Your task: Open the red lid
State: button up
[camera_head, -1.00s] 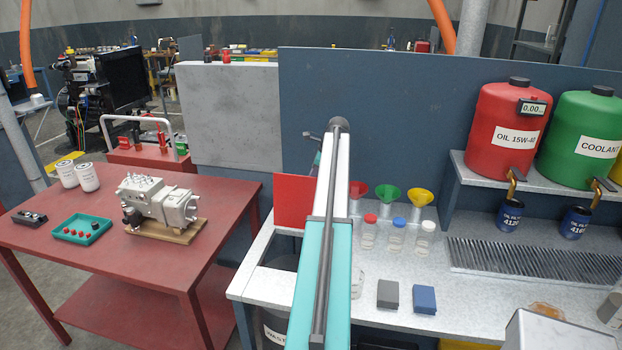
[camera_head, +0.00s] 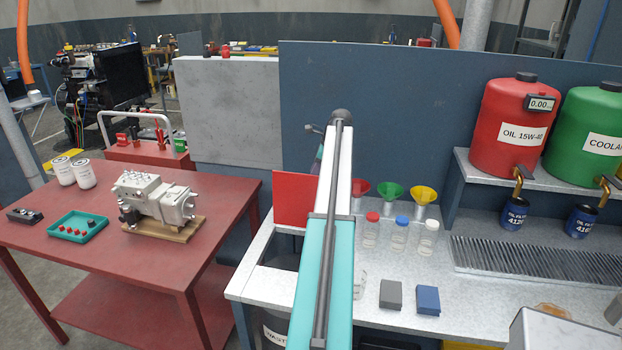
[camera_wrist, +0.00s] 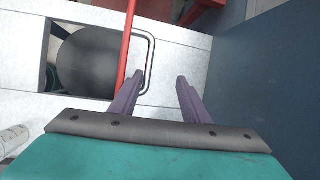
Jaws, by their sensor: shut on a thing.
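The red lid (camera_head: 293,199) stands upright at the left end of the bench, beside a square opening (camera_head: 280,254). In the wrist view the lid (camera_wrist: 126,40) shows edge-on as a thin red strip, with a grey wire handle (camera_wrist: 152,60) on its right side. The opening (camera_wrist: 49,80) lies to its left, with a dark round thing inside. My gripper (camera_wrist: 160,80) has purple fingers at the handle, with a gap between them. It is shut on the handle, though the exact contact is hard to see.
Bottles with red, blue and white caps (camera_head: 399,236) stand on the bench right of my arm, below several funnels (camera_head: 390,194). A grey block (camera_head: 390,294) and a blue block (camera_head: 427,300) lie nearer. A blue-grey partition (camera_head: 420,120) rises behind the bench.

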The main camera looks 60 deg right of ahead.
jog(key=b+v, duration=0.2)
jog(key=v, duration=1.1)
jog(key=shift+s+a+b, duration=0.15)
jog(key=shift+a+b, duration=0.05)
jog(key=shift+b, duration=0.1)
